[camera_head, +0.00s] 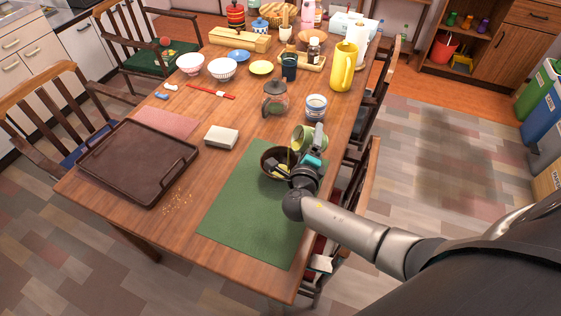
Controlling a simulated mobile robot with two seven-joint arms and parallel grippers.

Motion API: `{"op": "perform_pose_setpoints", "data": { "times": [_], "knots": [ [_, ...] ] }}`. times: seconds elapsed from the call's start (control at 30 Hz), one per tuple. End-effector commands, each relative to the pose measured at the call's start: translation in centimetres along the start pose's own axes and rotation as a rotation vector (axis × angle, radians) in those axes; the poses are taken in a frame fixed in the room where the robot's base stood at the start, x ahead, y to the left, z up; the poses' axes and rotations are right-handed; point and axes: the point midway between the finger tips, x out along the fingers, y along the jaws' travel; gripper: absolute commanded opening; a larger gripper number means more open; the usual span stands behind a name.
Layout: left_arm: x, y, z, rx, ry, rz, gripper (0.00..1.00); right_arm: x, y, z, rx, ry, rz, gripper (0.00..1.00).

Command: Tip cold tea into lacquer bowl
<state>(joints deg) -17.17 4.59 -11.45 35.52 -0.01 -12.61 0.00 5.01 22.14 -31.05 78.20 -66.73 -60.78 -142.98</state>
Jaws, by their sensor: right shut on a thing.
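A green cup (300,140) is held tilted by my right gripper (314,158), just above the dark lacquer bowl (267,158). The cup's mouth leans down to the left over the bowl. A thin yellowish stream shows between cup and bowl, and yellowish liquid (281,170) shows inside the bowl. The bowl stands upright on the far part of a green mat (246,220). My right gripper is shut on the cup, and my wrist hides the bowl's right side. My left gripper is not in view.
A grey block (221,138) and brown tray (125,165) lie left. The near part of the mat is clear.

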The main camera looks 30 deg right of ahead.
Motion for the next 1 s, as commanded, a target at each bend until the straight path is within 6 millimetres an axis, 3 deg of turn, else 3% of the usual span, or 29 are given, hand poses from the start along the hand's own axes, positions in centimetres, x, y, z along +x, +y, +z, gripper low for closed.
{"op": "perform_pose_setpoints", "data": {
  "times": [1.0],
  "knots": [
    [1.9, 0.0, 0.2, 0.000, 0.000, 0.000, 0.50, 0.0, 0.6, 0.0, -0.100, 0.000, -0.045, 0.12]
  ]
}}
